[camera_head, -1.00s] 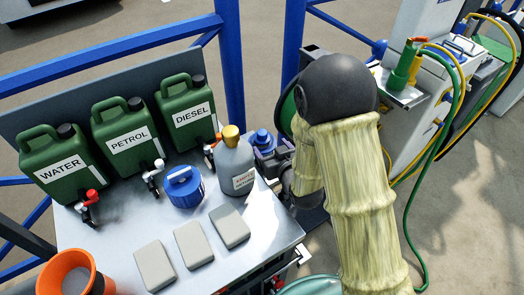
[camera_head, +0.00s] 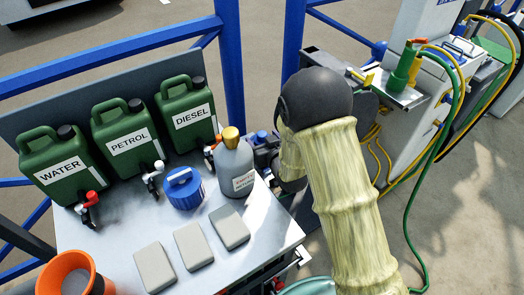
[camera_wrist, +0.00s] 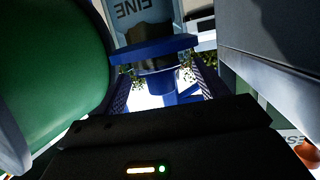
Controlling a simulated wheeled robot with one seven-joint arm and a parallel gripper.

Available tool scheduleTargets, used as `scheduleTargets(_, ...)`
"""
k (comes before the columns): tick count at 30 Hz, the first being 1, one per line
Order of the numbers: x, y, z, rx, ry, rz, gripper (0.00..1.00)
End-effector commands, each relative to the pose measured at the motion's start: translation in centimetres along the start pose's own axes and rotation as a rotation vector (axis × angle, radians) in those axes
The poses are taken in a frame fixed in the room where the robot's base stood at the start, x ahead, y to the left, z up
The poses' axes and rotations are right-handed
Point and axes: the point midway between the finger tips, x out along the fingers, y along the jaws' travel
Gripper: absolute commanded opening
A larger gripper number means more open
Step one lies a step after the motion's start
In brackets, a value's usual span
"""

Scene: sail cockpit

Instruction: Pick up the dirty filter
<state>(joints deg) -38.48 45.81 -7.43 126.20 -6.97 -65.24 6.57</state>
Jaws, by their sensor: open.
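In the wrist view, a filter with a blue collar (camera_wrist: 155,48) and a clear bowl with dark dirt inside (camera_wrist: 150,30) shows upside down at the top middle. In the head view my gripper is hidden behind my arm. A small blue top (camera_head: 262,136), maybe of this filter, shows beside the grey bottle.
A large green rounded thing (camera_wrist: 50,75) stands close on the left in the wrist view, and a grey box (camera_wrist: 275,60) close on the right.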

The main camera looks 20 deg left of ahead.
Motion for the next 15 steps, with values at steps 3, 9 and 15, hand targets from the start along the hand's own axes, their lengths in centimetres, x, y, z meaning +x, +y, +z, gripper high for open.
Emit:
scheduleTargets(3, -0.03, 0.02, 0.02, 0.0, -0.001, 0.0, 0.72)
scheduleTargets(9, -0.05, 0.02, 0.02, 0.0, -0.001, 0.0, 0.72)
scheduleTargets(15, -0.06, 0.03, 0.03, 0.0, -0.001, 0.001, 0.62)
